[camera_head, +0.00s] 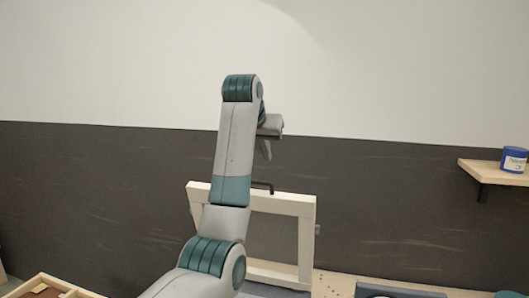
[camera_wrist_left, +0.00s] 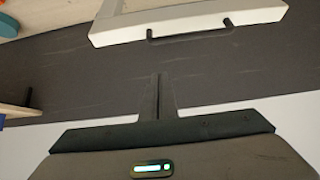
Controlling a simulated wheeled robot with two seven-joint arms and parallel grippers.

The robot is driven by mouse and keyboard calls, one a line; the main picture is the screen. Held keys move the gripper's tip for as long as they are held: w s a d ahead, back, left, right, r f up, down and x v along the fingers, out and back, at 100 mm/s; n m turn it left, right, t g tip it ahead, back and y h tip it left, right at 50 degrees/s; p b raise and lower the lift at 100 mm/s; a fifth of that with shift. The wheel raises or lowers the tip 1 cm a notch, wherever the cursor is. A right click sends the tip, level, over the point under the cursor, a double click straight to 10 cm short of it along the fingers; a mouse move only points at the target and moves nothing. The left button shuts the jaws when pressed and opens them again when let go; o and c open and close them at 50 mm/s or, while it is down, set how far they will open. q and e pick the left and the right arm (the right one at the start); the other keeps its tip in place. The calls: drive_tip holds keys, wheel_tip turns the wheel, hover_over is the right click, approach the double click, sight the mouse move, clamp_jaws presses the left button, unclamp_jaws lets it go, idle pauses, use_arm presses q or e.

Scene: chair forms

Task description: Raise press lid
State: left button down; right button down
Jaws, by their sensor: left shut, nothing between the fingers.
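The press lid (camera_head: 306,240) is a cream wooden frame standing steeply tilted, near upright, behind my left arm, which hides part of it. Its dark bar handle (camera_head: 263,185) is on the top edge. In the left wrist view the lid's edge (camera_wrist_left: 190,21) crosses the top, with the handle (camera_wrist_left: 190,37) along it. My left gripper (camera_head: 266,150) is above the handle in the head view, apart from it. In the left wrist view its fingers (camera_wrist_left: 158,78) are together and empty, pointing towards the handle with a gap between. My right gripper is in neither view.
A wooden shelf (camera_head: 490,172) with a blue-lidded jar (camera_head: 514,160) is on the wall at the right. A wooden tray (camera_head: 38,287) is at the lower left.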

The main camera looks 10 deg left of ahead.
sight(267, 184)
use_arm(q)
drive_tip(key=shift+w+f+p, duration=0.4)
drive_tip(key=shift+f+p, duration=0.7)
drive_tip(key=shift+f, duration=0.1)
drive_tip(key=shift+w+f+p, duration=0.4)
drive_tip(key=shift+f+p, duration=0.75)
drive_tip(key=shift+f, duration=0.1)
drive_tip(key=shift+w+f+p, duration=0.4)
drive_tip(key=shift+f+p, duration=0.7)
drive_tip(key=shift+f, duration=0.1)
drive_tip(key=shift+s+f, duration=0.15)
drive_tip(key=shift+s, duration=0.1)
drive_tip(key=shift+f, duration=0.1)
